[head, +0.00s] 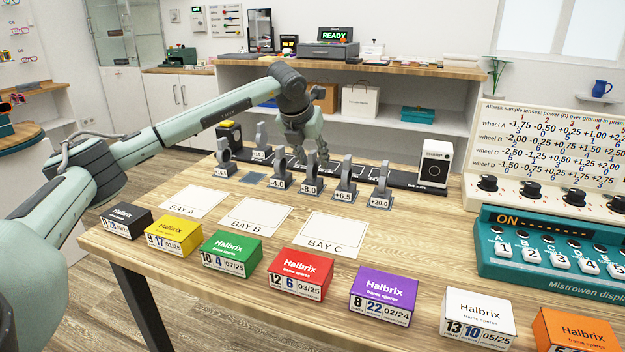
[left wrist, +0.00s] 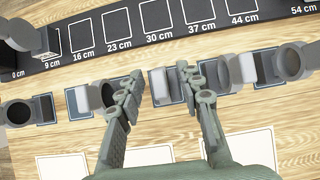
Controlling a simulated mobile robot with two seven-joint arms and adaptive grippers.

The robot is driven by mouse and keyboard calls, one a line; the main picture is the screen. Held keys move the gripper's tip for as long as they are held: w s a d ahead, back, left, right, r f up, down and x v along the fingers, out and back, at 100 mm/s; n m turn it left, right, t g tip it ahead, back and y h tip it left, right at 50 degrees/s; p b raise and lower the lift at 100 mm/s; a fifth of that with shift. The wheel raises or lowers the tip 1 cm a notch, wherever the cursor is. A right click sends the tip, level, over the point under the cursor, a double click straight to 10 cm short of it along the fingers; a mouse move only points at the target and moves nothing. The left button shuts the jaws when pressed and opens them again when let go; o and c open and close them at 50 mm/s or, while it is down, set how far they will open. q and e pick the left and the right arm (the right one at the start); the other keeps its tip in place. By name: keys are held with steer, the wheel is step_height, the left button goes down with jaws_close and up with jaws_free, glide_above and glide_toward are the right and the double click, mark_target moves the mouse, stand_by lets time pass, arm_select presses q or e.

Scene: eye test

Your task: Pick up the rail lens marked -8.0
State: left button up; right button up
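The rail lens marked -8.0 (head: 310,184) is a grey upright holder with a white label on the table, between the lenses marked -4.0 (head: 278,180) and +6.5 (head: 344,190). My left gripper (head: 308,147) points down over it, and its fingers partly hide the lens top. In the left wrist view my open fingers (left wrist: 159,78) lie either side of a grey lens holder (left wrist: 166,88), which fits the -8.0 lens; no label is readable there. I cannot tell whether a finger touches it. My right gripper is in neither view.
The lens marked +20.0 (head: 381,192) stands at the row's right end. A black rail (head: 400,178) runs behind the row, with one lens (head: 260,137) on it. Bay cards (head: 258,216) and several coloured boxes (head: 300,271) lie in front.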

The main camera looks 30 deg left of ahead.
arm_select(q)
steer(key=shift+c, duration=0.3)
jaws_close()
